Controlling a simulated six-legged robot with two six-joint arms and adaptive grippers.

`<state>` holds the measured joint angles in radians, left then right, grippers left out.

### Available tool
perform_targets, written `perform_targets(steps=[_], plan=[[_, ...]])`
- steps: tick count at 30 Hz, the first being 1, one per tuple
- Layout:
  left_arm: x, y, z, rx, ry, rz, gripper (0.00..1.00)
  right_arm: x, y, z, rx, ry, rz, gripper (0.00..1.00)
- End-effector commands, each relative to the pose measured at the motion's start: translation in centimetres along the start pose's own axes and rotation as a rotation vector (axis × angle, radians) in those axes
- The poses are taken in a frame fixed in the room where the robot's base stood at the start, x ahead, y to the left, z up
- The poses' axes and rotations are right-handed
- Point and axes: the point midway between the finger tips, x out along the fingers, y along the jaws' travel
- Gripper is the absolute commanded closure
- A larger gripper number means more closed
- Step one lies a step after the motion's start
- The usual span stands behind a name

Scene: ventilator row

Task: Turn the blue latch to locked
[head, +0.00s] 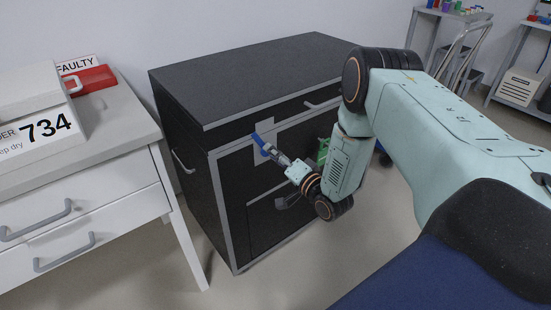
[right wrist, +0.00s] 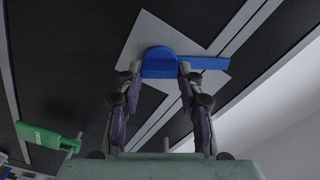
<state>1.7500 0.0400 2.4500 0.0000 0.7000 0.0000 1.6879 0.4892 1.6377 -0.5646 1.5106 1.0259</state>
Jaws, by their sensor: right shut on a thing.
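The blue latch (head: 259,141) is on a pale square plate (head: 274,155) on the front of the black cabinet, near its left edge. In the right wrist view the latch (right wrist: 160,62) has a rounded hub, and a flat blue arm (right wrist: 205,63) reaches out to the right from it. My right gripper (head: 275,153) is at the latch in the head view. In the right wrist view the fingertips of my right gripper (right wrist: 159,70) stand on both sides of the hub and are shut on it. My left gripper is not in view.
The black cabinet (head: 250,75) has a grey-edged front with handles. A green object (head: 323,151) is on its front, right of the latch, partly behind my right arm; it also shows in the right wrist view (right wrist: 45,137). A white drawer unit (head: 80,190) stands on the left.

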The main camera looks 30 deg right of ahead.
Motion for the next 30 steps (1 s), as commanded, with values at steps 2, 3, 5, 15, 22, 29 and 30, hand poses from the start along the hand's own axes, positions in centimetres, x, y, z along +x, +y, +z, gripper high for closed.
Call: perform_targets(steps=[2,3,5,15,22,29,30], plan=[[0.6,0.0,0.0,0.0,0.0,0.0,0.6,0.0,0.1,0.1,0.073,-0.001,-0.001,1.0],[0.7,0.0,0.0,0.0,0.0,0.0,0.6,0.0,0.2,0.1,0.109,-0.001,-0.001,1.0],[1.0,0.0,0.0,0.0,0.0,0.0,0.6,0.0,0.2,0.1,0.163,-0.001,0.0,1.0],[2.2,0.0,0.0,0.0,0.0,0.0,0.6,0.0,0.2,0.1,0.405,-0.002,-0.001,1.0],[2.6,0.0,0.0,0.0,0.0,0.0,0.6,0.0,0.2,0.1,0.496,-0.002,-0.001,1.0],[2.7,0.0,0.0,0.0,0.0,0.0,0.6,0.0,0.2,0.1,0.531,-0.002,0.0,1.0],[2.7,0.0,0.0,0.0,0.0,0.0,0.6,0.0,0.2,0.1,0.533,-0.002,0.0,1.0]])
